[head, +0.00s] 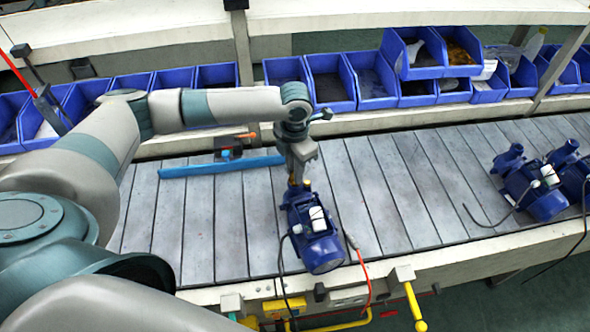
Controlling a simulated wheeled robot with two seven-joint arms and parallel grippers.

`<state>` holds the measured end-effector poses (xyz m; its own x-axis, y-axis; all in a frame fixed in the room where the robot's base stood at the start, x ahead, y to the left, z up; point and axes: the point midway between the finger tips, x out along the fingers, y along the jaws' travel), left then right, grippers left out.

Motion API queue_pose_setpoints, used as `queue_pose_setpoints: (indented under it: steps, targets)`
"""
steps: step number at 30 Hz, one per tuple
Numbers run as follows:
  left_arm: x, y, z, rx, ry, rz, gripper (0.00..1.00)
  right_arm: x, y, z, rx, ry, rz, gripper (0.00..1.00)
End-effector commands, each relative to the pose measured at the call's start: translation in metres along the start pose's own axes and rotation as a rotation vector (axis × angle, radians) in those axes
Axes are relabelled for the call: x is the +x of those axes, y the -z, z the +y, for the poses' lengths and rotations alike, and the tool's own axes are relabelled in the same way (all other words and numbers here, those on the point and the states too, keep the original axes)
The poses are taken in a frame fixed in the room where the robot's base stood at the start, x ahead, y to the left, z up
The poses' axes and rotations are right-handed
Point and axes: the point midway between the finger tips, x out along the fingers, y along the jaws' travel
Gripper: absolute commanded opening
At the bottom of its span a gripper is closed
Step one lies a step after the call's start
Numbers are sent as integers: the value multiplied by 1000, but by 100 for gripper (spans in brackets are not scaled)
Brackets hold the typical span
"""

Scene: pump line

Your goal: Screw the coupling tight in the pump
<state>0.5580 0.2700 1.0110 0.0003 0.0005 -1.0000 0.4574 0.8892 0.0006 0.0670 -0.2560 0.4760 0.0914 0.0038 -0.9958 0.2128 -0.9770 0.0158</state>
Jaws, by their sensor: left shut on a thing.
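A blue pump (315,238) stands on the slatted grey line, near its front edge. My left gripper (294,180) points down at the pump's back end. It is shut on a small brassy piece, the coupling (292,182), at the top of the pump. The coupling is mostly hidden by the gripper, and I cannot tell how deep it sits in the pump. My right gripper is not in view.
More blue pumps (530,185) with dark cables stand at the right. A blue bar (222,166) lies left of my gripper. Blue bins (330,85) line the back. A red cable (362,275) and yellow handle (415,305) are at the front edge.

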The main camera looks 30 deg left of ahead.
Motion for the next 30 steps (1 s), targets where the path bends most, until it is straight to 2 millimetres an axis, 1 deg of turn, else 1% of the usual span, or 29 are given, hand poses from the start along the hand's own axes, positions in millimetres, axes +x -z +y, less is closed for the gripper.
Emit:
queue_pose_setpoints:
  steps: [8,18,26,27,28,29,30]
  targets:
    - [0,0,0,24,-1,0,0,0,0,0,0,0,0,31]
    - [0,0,0,276,-1,0,0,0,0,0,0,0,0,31]
    - [0,0,0,298,-1,0,0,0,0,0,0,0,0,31]
    - [0,0,0,298,0,0,22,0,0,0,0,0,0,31]
    - [0,0,0,298,0,0,30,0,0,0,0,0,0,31]
    - [0,0,0,297,0,0,33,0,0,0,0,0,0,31]
    - [0,0,0,297,0,0,33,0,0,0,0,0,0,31]
